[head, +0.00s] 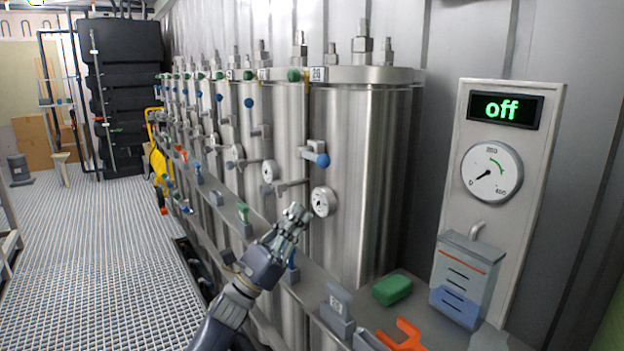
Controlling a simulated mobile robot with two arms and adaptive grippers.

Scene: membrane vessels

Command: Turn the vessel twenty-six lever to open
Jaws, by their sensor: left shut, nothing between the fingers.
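The nearest steel vessel (362,170) stands right of centre and carries a small tag (318,74) that reads 26. Its lever has a blue ball knob (323,160) at the end, sitting to the right of a grey valve body (314,147), and looks roughly level. A round white gauge (323,201) sits below the lever. My left gripper (297,214) is shut and empty, in front of the vessel. In the picture it is below and left of the knob, just left of the gauge, and apart from the lever. My right gripper is not in view.
More steel vessels run back to the left. A grey ledge below them holds a green sponge (392,290) and an orange bracket-like item (402,337). A wall panel (512,170) at right shows "off" above a dial (491,171). The grating floor (95,265) at left is mostly clear.

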